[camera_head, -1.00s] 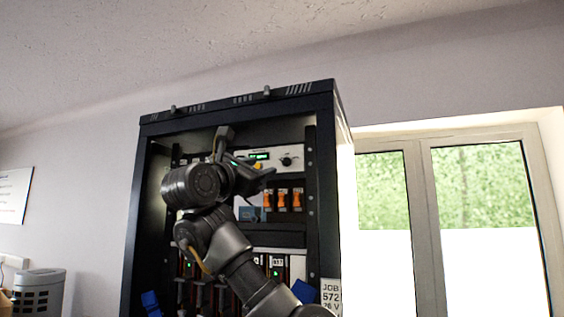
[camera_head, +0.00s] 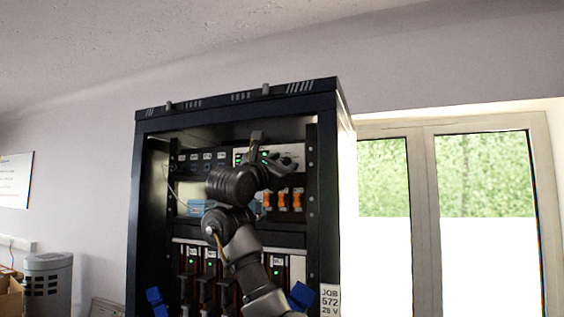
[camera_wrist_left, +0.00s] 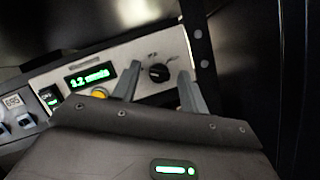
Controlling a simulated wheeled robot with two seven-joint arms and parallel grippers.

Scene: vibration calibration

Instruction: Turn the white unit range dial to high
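The white unit (camera_head: 297,150) is a pale panel high in the black rack, partly hidden by my left gripper in the head view. In the left wrist view the white unit (camera_wrist_left: 118,57) has a lit green display (camera_wrist_left: 88,77), a yellow button (camera_wrist_left: 99,93) and a black round range dial (camera_wrist_left: 159,73). My left gripper (camera_head: 275,157) is in front of the panel. In the wrist view its two fingers (camera_wrist_left: 159,80) are apart, one on each side of the dial, and hold nothing. I cannot tell how deep they reach. The dial's small labels are unreadable. My right gripper is not in view.
The rack's dark right post (camera_wrist_left: 203,50) stands close beside the right finger. Below the white unit are orange switches (camera_head: 282,201) and a blue block (camera_head: 197,208). A row of small switches (camera_head: 207,157) is to the left. Lower modules carry green lights.

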